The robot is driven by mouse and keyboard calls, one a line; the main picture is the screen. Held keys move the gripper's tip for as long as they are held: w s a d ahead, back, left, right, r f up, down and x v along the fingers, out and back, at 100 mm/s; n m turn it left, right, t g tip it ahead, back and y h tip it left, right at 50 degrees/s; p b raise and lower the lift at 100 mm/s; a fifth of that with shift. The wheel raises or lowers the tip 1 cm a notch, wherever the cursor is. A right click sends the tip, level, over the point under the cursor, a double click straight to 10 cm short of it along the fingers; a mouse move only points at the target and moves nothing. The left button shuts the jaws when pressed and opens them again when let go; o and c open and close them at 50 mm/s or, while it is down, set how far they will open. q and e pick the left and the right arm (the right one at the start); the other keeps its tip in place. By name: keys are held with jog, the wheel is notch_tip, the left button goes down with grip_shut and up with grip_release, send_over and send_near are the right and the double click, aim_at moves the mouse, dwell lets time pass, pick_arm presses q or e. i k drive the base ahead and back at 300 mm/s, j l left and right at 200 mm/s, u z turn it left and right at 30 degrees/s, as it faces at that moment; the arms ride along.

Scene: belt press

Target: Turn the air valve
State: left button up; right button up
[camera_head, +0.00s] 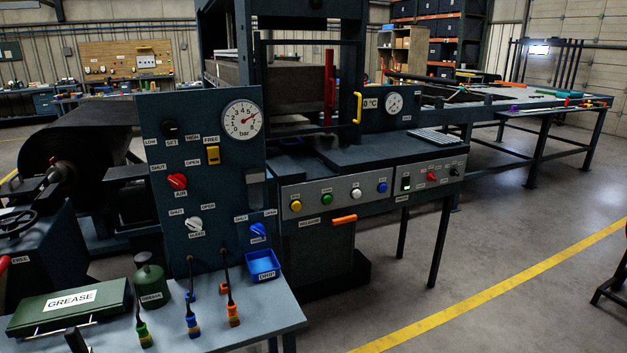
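The air valve (177,181) is a red knob on the upright dark blue panel (225,190), above a label reading AIR. A SHUT label is at its upper left and an OPEN label at its upper right. Its exact pointing direction is too small to tell. The round pressure gauge (242,120), marked bar, sits at the panel's upper right, its needle pointing to the upper right. Neither of my grippers shows in the head view, and nothing is seen touching the valve.
Below, a table (275,318) holds a green grease case (70,307), brushes and a blue bin (262,264). The panel's front is unobstructed.

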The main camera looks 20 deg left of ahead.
aim_at(178, 180)
jog(key=u, duration=1.3)
